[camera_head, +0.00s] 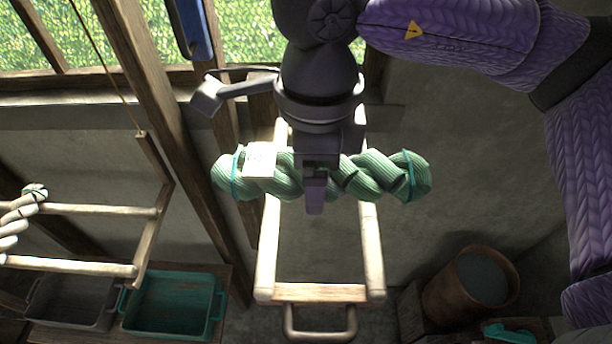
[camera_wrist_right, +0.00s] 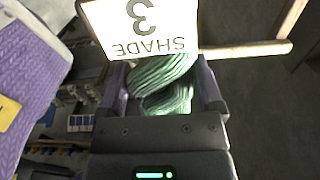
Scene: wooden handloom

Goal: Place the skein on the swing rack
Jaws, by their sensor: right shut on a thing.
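The skein (camera_head: 378,175) is a twisted green hank with a teal tie near each end and a white tag (camera_head: 260,160). My right gripper (camera_head: 315,190) is shut around its middle and holds it level. In the right wrist view the skein (camera_wrist_right: 165,85) lies between the two fingers, and its tag (camera_wrist_right: 140,25) reads "SHADE 3". The wooden rack (camera_head: 320,292) has two pale rails and a handle at its near end. In the head view the skein lies across both rails; I cannot tell whether it touches them. My left gripper is not in view.
Another rack (camera_head: 85,210) with a white skein (camera_head: 22,215) hangs at the left. A teal bin (camera_head: 172,303) and a grey bin (camera_head: 75,300) stand below it. A brown bucket (camera_head: 472,285) stands at the lower right. Wooden posts (camera_head: 165,120) rise left of the gripper.

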